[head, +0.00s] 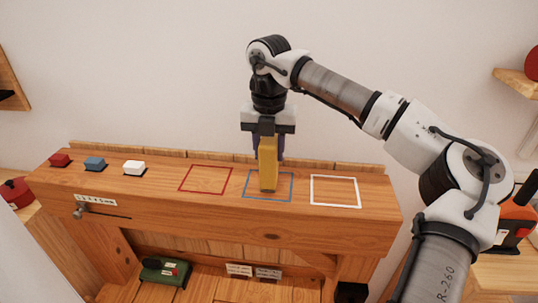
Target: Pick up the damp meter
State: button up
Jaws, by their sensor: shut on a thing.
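A tall yellow block-shaped device (268,168), which appears to be the damp meter, stands upright below my gripper (268,146) in the head view. My gripper points straight down and is shut on its upper part. A dark blue-purple part shows just behind the yellow body; I cannot tell whether it belongs to the device. The device's lower end appears over the blue square outline (289,199) on the wooden bench top (225,209). I cannot tell whether it touches the wood.
A red square outline (205,179) lies left and a white one (335,190) right, both empty. A green device (164,271) rests on the lower shelf. An orange-black item (515,218) stands at the right.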

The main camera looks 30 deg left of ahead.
notch_tip(320, 180, up, 20)
jog(key=p, duration=0.1)
jog(key=shift+p, duration=0.4)
